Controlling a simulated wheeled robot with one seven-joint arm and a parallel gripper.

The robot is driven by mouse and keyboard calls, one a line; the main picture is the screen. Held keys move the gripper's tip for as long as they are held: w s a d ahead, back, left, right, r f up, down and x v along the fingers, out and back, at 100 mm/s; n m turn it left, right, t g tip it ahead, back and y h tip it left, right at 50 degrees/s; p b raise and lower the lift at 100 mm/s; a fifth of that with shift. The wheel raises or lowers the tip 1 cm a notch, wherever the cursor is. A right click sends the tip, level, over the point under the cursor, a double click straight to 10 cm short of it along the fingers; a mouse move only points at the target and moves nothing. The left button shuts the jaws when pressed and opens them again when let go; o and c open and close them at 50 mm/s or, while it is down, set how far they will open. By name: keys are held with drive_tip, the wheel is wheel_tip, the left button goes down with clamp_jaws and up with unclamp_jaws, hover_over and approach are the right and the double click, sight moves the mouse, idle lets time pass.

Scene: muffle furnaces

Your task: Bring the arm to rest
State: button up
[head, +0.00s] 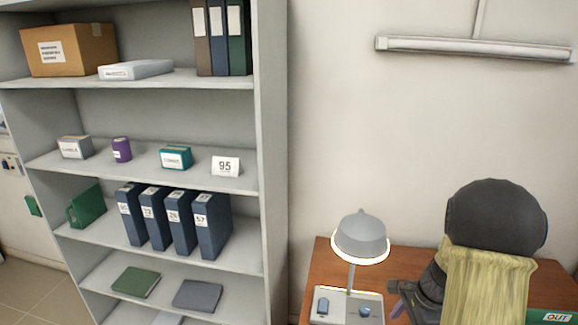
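Part of my arm shows at the lower right, in front of the desk. Its dark end, which looks like my gripper (403,300), points left beside the lamp's base. A small purple piece shows at its tip; I cannot tell whether it is a finger or something held. The fingers are too small and partly hidden to show whether they are open or shut.
A desk lamp (360,238) stands on the brown desk (321,262), close left of my gripper. A green tray marked OUT (545,316) is at the right. A grey shelf unit (273,160) with binders and boxes stands left. A wall light (475,48) hangs above.

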drive_tip(key=s+a+r+n+t+h, duration=0.1)
drive_tip(key=s+a+r+n+h, duration=0.2)
drive_tip(key=n, duration=1.4)
drive_tip(key=s+a+r, duration=0.4)
drive_tip(key=s+a, duration=0.3)
drive_tip(key=a, duration=0.2)
drive_tip(key=shift+s+t, duration=0.3)
drive_tip(key=shift+t, duration=0.1)
drive_tip(key=shift+a+r, duration=0.1)
